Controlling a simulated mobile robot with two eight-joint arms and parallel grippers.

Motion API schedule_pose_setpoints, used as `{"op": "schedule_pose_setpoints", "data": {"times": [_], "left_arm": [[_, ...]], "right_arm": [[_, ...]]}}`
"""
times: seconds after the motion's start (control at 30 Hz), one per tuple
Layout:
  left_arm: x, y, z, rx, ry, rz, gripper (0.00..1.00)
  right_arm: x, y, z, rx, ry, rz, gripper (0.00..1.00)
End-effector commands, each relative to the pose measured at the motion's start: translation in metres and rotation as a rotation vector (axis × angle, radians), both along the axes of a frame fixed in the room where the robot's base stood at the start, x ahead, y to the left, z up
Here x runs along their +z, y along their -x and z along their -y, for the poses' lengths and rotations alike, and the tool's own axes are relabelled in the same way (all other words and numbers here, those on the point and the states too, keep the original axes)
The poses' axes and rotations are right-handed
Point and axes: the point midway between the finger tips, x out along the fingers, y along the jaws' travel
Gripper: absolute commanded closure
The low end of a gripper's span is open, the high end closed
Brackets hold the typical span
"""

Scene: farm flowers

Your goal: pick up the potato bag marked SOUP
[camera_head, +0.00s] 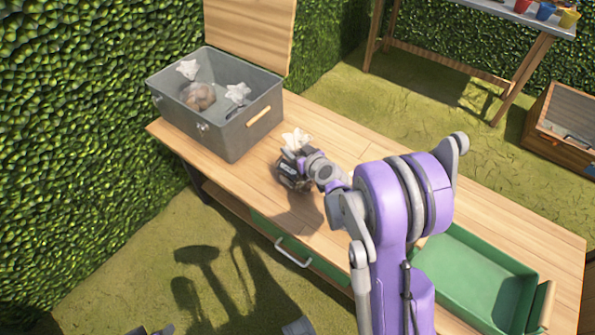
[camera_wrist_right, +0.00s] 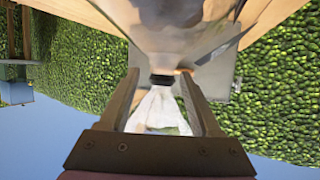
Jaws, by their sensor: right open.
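A potato bag with a white ruffled top (camera_head: 295,138) is on the wooden table, its body mostly hidden behind my right gripper (camera_head: 291,172). In the right wrist view, my open right gripper (camera_wrist_right: 162,82) has one finger on each side of the bag's white top (camera_wrist_right: 157,112), near its dark tie. The clear bag body (camera_wrist_right: 180,30) lies beyond the fingertips. No SOUP marking can be read. Two more bags are in the grey crate (camera_head: 232,138), one with brown potatoes (camera_head: 199,96). A dark piece at the bottom edge may be my left gripper (camera_head: 150,330).
A green tray (camera_head: 450,290) stands at the table's right end. A hedge (camera_head: 80,120) closes the left side. Another table with pots (camera_head: 545,11) and a wooden box (camera_head: 570,110) stand behind.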

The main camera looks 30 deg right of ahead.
Motion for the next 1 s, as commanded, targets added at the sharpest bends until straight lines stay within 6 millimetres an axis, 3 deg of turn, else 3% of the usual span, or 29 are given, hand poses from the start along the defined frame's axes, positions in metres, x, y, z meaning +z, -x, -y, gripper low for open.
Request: {"op": "schedule_pose_setpoints", "data": {"times": [0.33, 0.7, 1.0], "left_arm": [[-0.0012, 0.0, 0.0, 0.0, 0.0, 0.0, 0.5], [-0.0012, 0.0, 0.0, 0.0, 0.0, 0.0, 0.5], [-0.0012, 0.0, 0.0, 0.0, 0.0, 0.0, 0.5]], "right_arm": [[-0.0038, -0.0093, -0.0004, 0.001, 0.0, 0.0, 0.36], [-0.0038, -0.0091, -0.0002, 0.0, 0.0, 0.0, 1.0], [-0.0037, -0.009, -0.0002, 0.0, 0.0, 0.0, 1.0]]}}
